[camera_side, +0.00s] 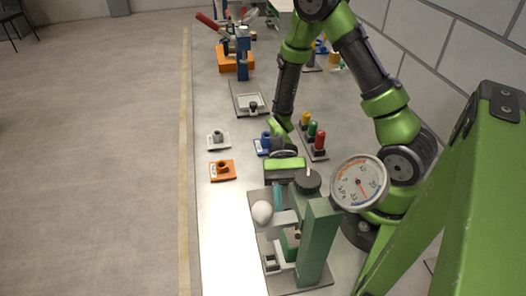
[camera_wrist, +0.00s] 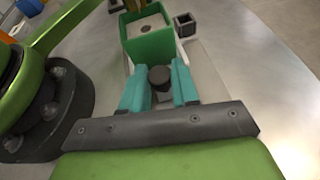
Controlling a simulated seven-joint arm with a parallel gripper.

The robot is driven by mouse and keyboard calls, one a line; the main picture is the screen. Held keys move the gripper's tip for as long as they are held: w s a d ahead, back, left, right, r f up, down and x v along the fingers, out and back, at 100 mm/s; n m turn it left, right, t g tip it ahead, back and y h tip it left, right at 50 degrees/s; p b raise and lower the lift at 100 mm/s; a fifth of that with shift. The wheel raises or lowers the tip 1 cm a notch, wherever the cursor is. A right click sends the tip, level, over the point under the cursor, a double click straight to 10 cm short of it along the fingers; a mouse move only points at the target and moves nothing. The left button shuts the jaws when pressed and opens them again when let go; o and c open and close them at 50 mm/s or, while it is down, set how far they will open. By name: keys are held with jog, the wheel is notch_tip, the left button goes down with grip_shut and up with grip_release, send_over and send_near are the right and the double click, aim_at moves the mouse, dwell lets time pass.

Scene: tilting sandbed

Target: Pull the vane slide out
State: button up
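The green sandbed device (camera_side: 318,238) stands on a grey plate at the front of the bench in the side view, with a dark round knob on top and a white ball beside it. In the wrist view its green box (camera_wrist: 151,45) lies ahead of my fingers. My gripper (camera_wrist: 160,80) points at the device, with its teal fingers either side of a small dark round knob (camera_wrist: 160,76). I cannot tell whether the fingers touch this knob. In the side view my gripper (camera_side: 278,197) is low behind the device, its fingertips partly hidden. I cannot pick out the vane slide for certain.
A dial gauge (camera_side: 360,183) stands right of the device. Behind are an orange block (camera_side: 222,170), a grey block (camera_side: 217,139), a blue block (camera_side: 265,140) and a stand with yellow, green and red knobs (camera_side: 314,137). The bench's left strip is clear.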

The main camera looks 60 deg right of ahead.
grip_shut()
jog(key=w+d, duration=0.8)
jog(key=shift+w+d, duration=0.1)
jog(key=shift+d, duration=0.05)
jog(key=o, duration=0.6)
grip_release()
jog(key=shift+o, duration=0.2)
jog(key=v, duration=1.6)
jog(key=shift+d+r, duration=0.25)
jog(key=shift+d, duration=0.05)
jog(key=shift+w, duration=0.1)
